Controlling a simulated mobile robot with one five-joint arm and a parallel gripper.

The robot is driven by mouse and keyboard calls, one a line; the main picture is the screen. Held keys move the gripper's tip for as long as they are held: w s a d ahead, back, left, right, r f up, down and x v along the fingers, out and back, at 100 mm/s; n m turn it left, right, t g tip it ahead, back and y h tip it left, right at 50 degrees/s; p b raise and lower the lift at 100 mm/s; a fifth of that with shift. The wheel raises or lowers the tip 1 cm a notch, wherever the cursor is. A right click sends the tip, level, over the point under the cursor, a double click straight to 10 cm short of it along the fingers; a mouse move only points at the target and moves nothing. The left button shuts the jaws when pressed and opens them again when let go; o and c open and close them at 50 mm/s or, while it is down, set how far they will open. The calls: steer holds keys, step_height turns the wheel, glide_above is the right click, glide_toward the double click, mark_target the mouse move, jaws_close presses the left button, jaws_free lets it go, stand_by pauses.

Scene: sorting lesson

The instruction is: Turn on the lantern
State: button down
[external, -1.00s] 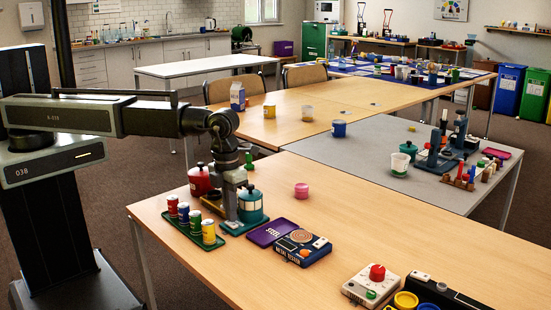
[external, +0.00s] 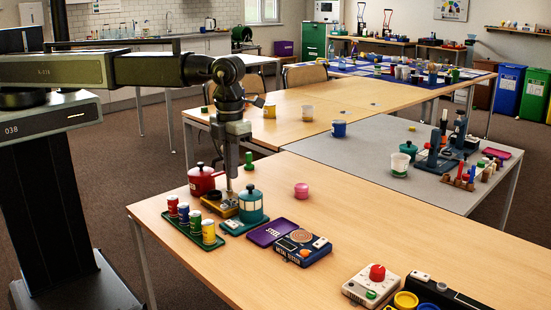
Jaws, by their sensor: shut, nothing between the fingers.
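A teal canister with a pale band and a dark knob on top (external: 251,206) stands on the near wooden table. It looks most like the lantern, but I cannot tell for sure or see whether it is lit. My gripper (external: 229,187) points down just left of it, with its fingers shut and empty. A yellow-brown piece (external: 222,208) lies below the fingertips, beside the canister. I cannot tell whether the fingertips touch it.
A red lidded pot (external: 201,181) and a green rack (external: 208,240) of several coloured cans stand close to my gripper.

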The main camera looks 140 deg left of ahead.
mark_target(232, 225)
step_height(232, 225, down, 14)
steer(key=b, duration=1.4)
steer(key=shift+s, duration=0.1)
steer(key=shift+f+b, duration=0.3)
steer(key=shift+d+f+b, duration=0.1)
steer(key=shift+f+b, duration=0.05)
steer(key=shift+b, duration=0.2)
steer(key=shift+r, duration=0.2)
steer(key=shift+d, duration=0.1)
steer(key=shift+s, duration=0.15)
